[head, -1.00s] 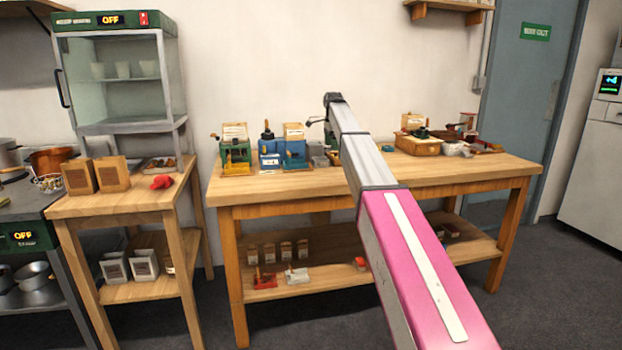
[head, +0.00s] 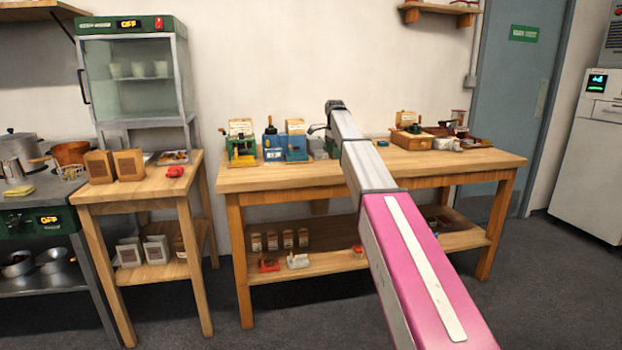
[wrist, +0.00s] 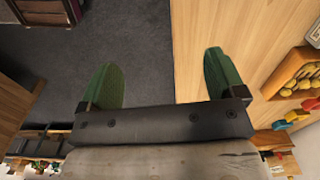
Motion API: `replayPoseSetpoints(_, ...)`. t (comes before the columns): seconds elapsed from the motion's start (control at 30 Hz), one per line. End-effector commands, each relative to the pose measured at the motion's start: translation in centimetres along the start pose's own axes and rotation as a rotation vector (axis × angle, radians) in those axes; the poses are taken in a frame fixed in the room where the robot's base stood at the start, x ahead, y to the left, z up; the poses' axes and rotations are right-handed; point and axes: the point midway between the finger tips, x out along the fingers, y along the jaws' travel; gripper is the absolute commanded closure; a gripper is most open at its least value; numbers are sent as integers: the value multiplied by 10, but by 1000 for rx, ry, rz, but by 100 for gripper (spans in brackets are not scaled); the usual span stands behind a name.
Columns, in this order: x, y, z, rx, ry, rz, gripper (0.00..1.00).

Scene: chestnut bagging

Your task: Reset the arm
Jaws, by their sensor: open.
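My arm, with a pink link and a grey link, reaches forward through the middle of the head view. My gripper shows at the far end of the arm in the head view as a small dark shape, its fingers hard to make out there. In the wrist view my gripper (wrist: 160,88) has its two green fingers wide apart with nothing between them. Past the fingers lie dark floor and a wooden surface.
A long wooden table (head: 450,162) with boxes and small devices stands behind the arm. A smaller wooden table (head: 130,190) with two brown bags and a red item is at left, by a glass-fronted cabinet (head: 135,95). Grey floor (head: 540,290) is clear at right.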

Motion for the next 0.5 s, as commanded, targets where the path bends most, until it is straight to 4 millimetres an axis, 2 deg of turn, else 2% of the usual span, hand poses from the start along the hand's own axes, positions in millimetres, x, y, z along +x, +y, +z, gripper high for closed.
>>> replayPoseSetpoints(0.27,55,35,-2,-107,0,1,11)
replayPoseSetpoints(0.37,82,52,-2,-164,-1,2,11)
replayPoseSetpoints(0.5,129,86,-2,-267,-1,2,11)
